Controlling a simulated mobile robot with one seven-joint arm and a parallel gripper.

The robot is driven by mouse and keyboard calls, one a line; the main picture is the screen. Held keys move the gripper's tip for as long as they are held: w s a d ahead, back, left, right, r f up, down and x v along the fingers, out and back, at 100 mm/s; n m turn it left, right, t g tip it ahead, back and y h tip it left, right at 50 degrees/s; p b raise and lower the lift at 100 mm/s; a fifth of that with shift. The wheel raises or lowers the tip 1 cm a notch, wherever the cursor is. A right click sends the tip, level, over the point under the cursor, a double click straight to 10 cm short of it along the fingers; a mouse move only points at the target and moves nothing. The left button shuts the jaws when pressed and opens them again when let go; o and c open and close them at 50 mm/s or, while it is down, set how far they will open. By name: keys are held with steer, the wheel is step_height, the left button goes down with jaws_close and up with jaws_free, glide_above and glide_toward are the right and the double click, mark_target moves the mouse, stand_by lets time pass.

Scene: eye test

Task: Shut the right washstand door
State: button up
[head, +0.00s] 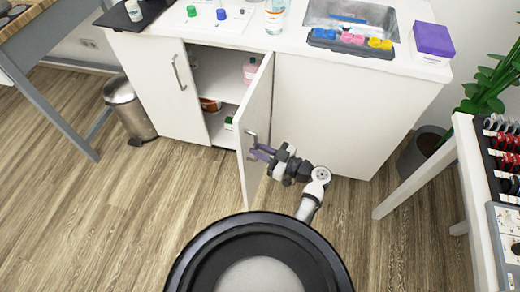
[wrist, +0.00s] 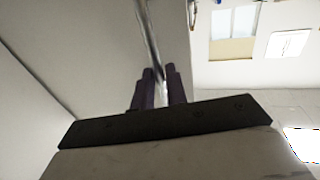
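The washstand (head: 330,115) is a white cabinet under a counter. Its right door (head: 257,110) stands wide open, swung out toward me, with the shelves behind it showing. A thin metal bar handle (head: 250,138) is on this door; in the wrist view the handle (wrist: 148,30) runs down between my fingers. My gripper (head: 263,152) is at this handle, its two purple fingers close together on either side of the bar. In the wrist view my gripper (wrist: 159,85) appears shut on the bar. The left door (head: 168,85) is shut.
Bottles and a box stand on the shelves (head: 218,88) inside. A metal bin (head: 129,108) is at left. A white table (head: 470,170) and a potted plant (head: 490,80) are at right. The wooden floor (head: 150,200) before the washstand is clear, apart from me.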

jaws_close()
